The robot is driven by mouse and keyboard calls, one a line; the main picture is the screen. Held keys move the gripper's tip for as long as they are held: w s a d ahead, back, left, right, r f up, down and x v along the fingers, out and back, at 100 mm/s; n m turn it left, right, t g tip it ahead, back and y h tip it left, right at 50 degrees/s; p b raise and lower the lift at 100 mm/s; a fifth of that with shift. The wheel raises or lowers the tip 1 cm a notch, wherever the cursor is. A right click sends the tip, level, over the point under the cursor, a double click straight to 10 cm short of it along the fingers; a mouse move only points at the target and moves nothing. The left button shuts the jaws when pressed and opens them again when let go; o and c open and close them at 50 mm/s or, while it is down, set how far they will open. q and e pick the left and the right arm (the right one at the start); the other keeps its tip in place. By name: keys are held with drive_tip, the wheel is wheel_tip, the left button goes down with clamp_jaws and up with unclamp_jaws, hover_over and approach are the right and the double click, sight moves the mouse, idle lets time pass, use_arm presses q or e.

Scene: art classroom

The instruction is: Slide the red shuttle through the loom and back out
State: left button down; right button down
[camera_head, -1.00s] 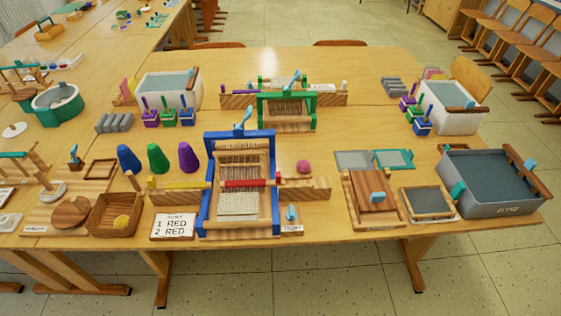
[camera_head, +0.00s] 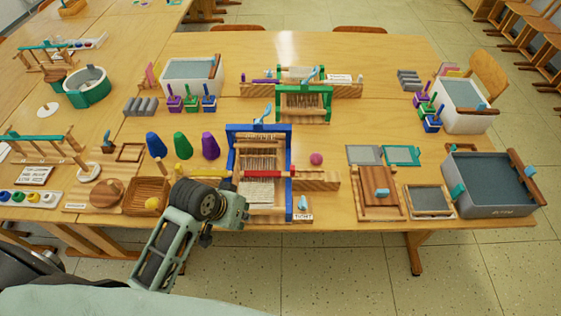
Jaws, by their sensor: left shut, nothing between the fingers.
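The blue-framed loom (camera_head: 288,188) stands upright near the table's front edge, with pale threads strung in it. The red shuttle (camera_head: 266,174) lies crosswise in the loom, between its two blue side posts. My left gripper (camera_head: 240,212) is shut and empty, in front of the loom's lower left corner and apart from the shuttle as far as I can tell. My right gripper is not in view.
A wooden block (camera_head: 318,180) extends right of the loom. Blue, green and purple cones (camera_head: 182,146) stand behind left. A wicker basket (camera_head: 146,192) is left of my gripper. A green-framed loom (camera_head: 303,104) stands behind.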

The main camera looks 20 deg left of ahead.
use_arm(q)
drive_tip(key=n+t+h, duration=0.2)
approach(280, 176)
drive_tip(key=w+f+p, duration=0.1)
drive_tip(key=w+d+f+p, duration=0.1)
drive_tip(key=w, duration=0.1)
drive_tip(key=w+d+f+p, duration=0.1)
drive_tip(key=w, duration=0.1)
drive_tip(key=shift+d, duration=0.25)
drive_tip(key=shift+w+d+f, duration=0.15)
drive_tip(key=shift+d, duration=0.35)
